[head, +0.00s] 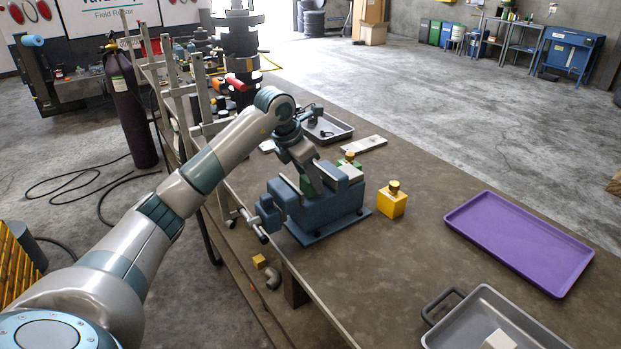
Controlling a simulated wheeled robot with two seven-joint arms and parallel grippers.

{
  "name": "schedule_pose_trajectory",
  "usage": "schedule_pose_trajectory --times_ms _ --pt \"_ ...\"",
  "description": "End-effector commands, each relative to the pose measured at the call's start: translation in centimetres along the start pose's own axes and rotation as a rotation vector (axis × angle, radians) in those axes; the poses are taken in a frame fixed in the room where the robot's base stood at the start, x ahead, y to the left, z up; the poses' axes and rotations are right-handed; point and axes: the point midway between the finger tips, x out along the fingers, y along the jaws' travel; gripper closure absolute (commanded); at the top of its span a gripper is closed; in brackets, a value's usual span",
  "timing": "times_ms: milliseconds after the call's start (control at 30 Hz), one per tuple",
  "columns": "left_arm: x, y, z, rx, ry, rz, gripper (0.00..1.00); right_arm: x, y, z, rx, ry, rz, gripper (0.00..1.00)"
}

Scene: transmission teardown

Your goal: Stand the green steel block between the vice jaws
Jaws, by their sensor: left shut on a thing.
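The blue vice (325,207) is bolted or set on the table's near left part, with pale jaw strips on top and its handle to the left. My left gripper (309,178) points down into the gap between the jaws. It is shut on the green steel block (313,181), of which only a narrow green part shows; the fingers and the jaws hide the rest. I cannot tell whether the block touches the vice floor. My right gripper is not in view.
A yellow block with a brass knob (392,201) stands right of the vice, and a green knobbed piece (348,161) behind it. A purple tray (520,243) lies to the right, a grey tray (447,337) in front. The table between is clear.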

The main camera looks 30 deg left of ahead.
Motion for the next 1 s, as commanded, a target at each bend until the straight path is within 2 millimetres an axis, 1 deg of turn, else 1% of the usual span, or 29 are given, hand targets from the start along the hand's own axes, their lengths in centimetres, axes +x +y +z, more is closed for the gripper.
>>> schedule_pose_trajectory --times_ms 100,133,167,200,600,667,767,867,1000 --pt "0.1 0.1 0.0 0.000 -0.004 0.001 1.00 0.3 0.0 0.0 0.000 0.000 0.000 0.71" --pt "0.2 0.0 -0.1 0.000 0.000 0.000 0.58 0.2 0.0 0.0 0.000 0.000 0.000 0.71" --pt "0.2 0.0 -0.1 0.000 0.000 0.000 0.51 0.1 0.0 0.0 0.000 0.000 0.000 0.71" --pt "0.2 0.0 -0.1 0.000 0.000 0.000 0.46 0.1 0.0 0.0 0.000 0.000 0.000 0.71" --pt "-0.1 0.0 0.1 0.000 0.000 0.000 0.46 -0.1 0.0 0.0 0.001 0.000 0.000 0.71" --pt "-0.3 0.0 0.0 0.000 -0.001 0.001 0.46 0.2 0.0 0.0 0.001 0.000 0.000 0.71" --pt "-1.2 0.1 0.0 0.000 -0.003 0.002 0.46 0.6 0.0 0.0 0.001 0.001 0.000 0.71" --pt "-2.5 0.1 0.0 0.000 -0.003 0.003 0.46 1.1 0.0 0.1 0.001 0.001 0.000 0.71" --pt "-4.8 0.1 0.1 0.001 -0.005 0.004 0.46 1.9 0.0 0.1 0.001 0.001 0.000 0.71"
